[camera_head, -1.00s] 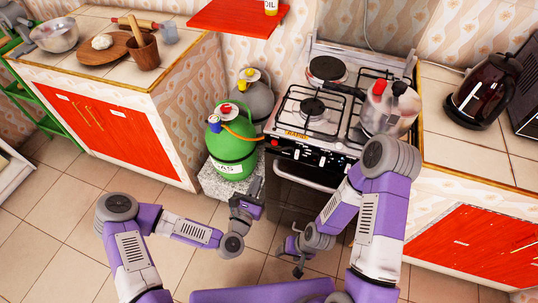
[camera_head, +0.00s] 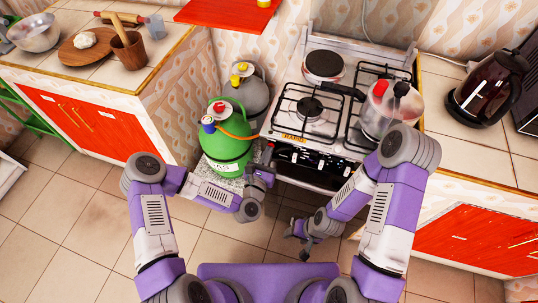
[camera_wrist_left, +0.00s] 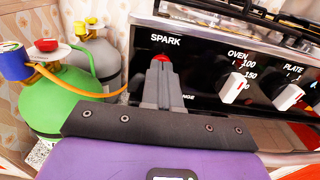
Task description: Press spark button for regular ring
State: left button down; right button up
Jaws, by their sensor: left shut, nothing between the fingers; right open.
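The red spark button (camera_wrist_left: 162,58) is on the black control panel (camera_wrist_left: 205,60) of the stove, under the word SPARK. It is partly hidden behind my left fingertips. My left gripper (camera_wrist_left: 161,68) is shut and empty, pointing at the button; I cannot tell whether it touches. In the head view my left gripper (camera_head: 268,154) is at the left end of the stove front. The regular ring burner (camera_head: 310,107) is on the stove's left front. My right gripper (camera_head: 301,240) is open and empty, low before the stove.
A green gas cylinder (camera_head: 228,147) with an orange hose stands close left of my left gripper, a grey one (camera_head: 252,95) behind it. A pot (camera_head: 385,115) sits on the right burners. OVEN (camera_wrist_left: 234,86) and PLATE (camera_wrist_left: 289,96) knobs are right of the button.

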dwell(0.3)
pick_arm(q)
jog(key=shift+w+d+r+b, duration=0.1)
jog(key=shift+w+r+b, duration=0.1)
jog(key=shift+w, duration=0.15)
jog(key=shift+w+d+r+b, duration=0.1)
jog(key=shift+w+b, duration=0.1)
jog(key=shift+w, duration=0.1)
